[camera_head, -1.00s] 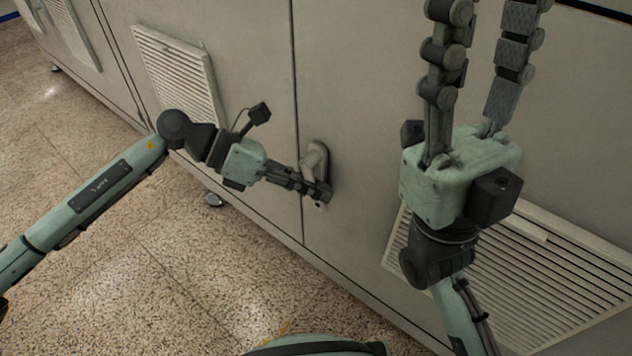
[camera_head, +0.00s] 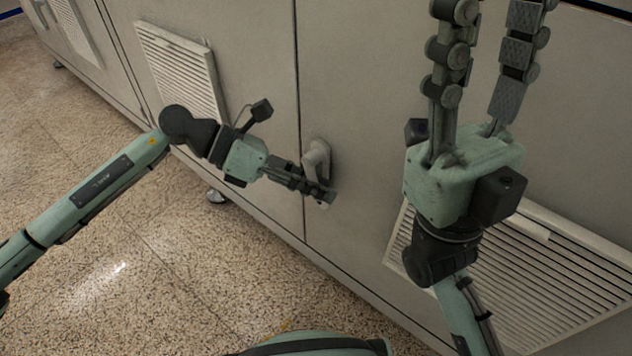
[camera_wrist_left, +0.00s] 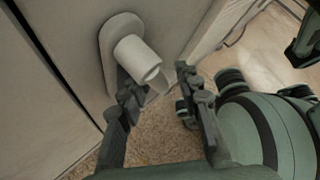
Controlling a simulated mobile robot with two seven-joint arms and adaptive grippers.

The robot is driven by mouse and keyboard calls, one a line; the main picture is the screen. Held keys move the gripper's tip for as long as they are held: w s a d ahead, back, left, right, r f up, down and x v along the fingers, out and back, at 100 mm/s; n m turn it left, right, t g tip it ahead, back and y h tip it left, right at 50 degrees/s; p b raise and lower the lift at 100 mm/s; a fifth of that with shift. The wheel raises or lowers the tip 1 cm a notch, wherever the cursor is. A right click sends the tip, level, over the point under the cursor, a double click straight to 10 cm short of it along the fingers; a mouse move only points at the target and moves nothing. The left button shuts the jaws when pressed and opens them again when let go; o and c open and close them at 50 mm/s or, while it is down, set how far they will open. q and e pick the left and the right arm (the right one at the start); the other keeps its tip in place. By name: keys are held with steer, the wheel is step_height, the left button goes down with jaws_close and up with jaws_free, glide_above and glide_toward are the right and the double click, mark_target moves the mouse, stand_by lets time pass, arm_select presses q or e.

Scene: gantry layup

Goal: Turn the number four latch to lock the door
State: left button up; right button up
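The latch (camera_head: 317,157) is a light grey handle on the cabinet door, just right of the vertical door seam. Its round knob end also shows in the left wrist view (camera_wrist_left: 138,58), standing out from an oval plate. My left gripper (camera_head: 328,192) is at the latch's lower part, with its fingers partly covering it. In the left wrist view its fingers (camera_wrist_left: 157,88) are apart, with the lower part of the latch between them; contact cannot be told. My right gripper (camera_head: 482,20) points up before the door, fingers apart and empty. No latch number is readable.
The grey cabinet has louvred vents at left (camera_head: 182,70) and lower right (camera_head: 540,262). The speckled floor (camera_head: 130,270) is clear at lower left. A cabinet foot (camera_head: 216,196) shows below the door edge.

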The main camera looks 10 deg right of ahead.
arm_select(q)
steer(key=v, duration=0.8)
